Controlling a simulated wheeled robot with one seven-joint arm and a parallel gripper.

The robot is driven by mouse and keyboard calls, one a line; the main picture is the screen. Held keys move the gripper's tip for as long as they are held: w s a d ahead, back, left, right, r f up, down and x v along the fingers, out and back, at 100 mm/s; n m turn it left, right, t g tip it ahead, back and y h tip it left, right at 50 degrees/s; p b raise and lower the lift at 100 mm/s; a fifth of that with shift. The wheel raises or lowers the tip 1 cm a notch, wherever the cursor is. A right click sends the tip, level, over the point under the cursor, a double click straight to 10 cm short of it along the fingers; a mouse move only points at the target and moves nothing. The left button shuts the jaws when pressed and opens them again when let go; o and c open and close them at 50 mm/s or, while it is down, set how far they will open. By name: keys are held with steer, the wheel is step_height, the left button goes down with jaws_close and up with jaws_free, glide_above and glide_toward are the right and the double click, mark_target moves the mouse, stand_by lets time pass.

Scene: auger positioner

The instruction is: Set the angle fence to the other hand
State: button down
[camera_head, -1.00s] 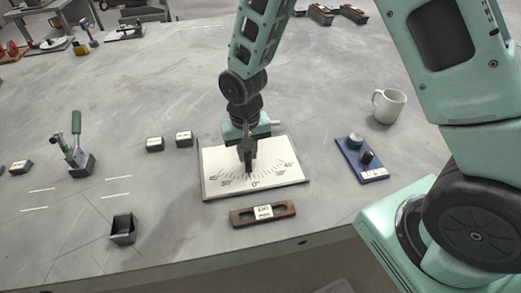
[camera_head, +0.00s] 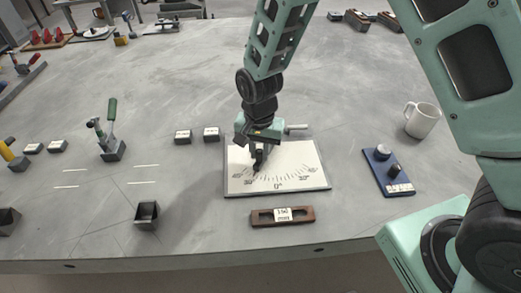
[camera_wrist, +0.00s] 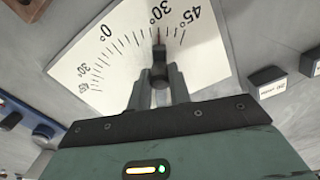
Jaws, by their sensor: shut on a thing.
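The angle plate (camera_head: 312,165) is a white board on the table with a printed scale from 0° to 45° on both sides. My gripper (camera_head: 257,158) is over its left half. In the wrist view my gripper (camera_wrist: 160,84) is shut on a small dark upright piece of the angle fence (camera_wrist: 159,58). In the head view this is the left-hand 30°. My fingers hide the rest of the fence and its pivot.
A wooden block with a white label (camera_head: 283,215) lies in front of the plate. A blue base with knobs (camera_head: 387,172) and a white mug (camera_head: 422,119) are to the right. Small labelled blocks (camera_head: 211,134) stand behind left. An open dark box (camera_head: 147,215) is front left.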

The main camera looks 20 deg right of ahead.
steer(key=c, duration=1.3)
jaws_free()
step_height(320, 180, up, 18)
steer(key=shift+f, duration=0.25)
steer(key=shift+s, duration=0.1)
steer(key=s+n, duration=1.3)
steer(key=s, duration=1)
steer(key=shift+d+n+y, duration=0.15)
steer(key=shift+n+y, duration=0.15)
